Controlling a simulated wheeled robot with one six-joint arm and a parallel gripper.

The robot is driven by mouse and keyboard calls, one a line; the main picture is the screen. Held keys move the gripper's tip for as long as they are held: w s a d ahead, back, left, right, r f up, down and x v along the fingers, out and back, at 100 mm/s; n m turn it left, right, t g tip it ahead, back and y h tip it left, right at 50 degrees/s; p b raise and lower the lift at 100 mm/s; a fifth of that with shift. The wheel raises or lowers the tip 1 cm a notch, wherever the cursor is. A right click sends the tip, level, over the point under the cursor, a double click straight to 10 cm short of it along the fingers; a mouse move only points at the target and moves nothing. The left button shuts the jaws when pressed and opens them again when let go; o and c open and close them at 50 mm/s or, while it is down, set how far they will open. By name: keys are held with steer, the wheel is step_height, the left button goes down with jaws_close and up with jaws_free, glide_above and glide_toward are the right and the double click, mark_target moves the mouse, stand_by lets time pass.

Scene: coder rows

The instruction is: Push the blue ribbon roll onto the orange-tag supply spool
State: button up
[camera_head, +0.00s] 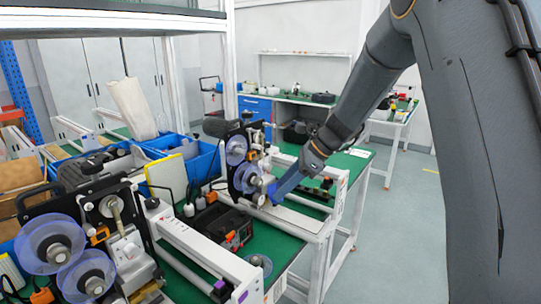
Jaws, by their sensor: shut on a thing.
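My gripper (303,169) is at the far coder's right side, shut on a blue thing (287,185) that I take to be the blue ribbon roll. It is seen nearly edge-on, tilted, and its core is hidden. The far coder (244,160) is a black plate with two translucent bluish discs, an upper one (236,150) and a lower one (247,178). The blue thing is just right of the lower disc; I cannot tell whether they touch. Small orange parts show on the coders, but I cannot tell which spool bears the orange tag.
A near coder (95,240) with two large translucent discs stands at lower left. A black box (222,226) lies on the green bench between the coders. White conveyor rails (205,250) cross the bench. Blue bins (190,158) stand behind. The floor (385,240) at right is clear.

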mark_target(244, 151)
steer(key=a+r+m+t, duration=0.1)
steer(key=r+m+t, duration=0.1)
steer(key=w+a+r+m+t+y, duration=0.1)
steer(key=r+t, duration=0.1)
steer(key=r, duration=0.1)
steer(key=w+a+r+m+t+y+p, duration=0.1)
steer(key=r+m+t, duration=0.1)
steer(key=shift+w+a+r+m, duration=0.2)
steer(key=shift+a+r+m, duration=0.1)
steer(key=shift+r, duration=0.1)
steer(key=shift+w+r+t, duration=0.2)
steer(key=shift+r+t, duration=0.1)
steer(key=w+a, duration=0.1)
steer(key=a, duration=0.1)
steer(key=w+a, duration=0.2)
steer(key=shift+r, duration=0.2)
stand_by(1.2)
steer(key=shift+w+a+b, duration=0.4)
steer(key=shift+w+a, duration=0.75)
steer(key=shift+a, duration=0.3)
stand_by(1.0)
steer(key=o, duration=1)
steer(key=shift+o, duration=0.4)
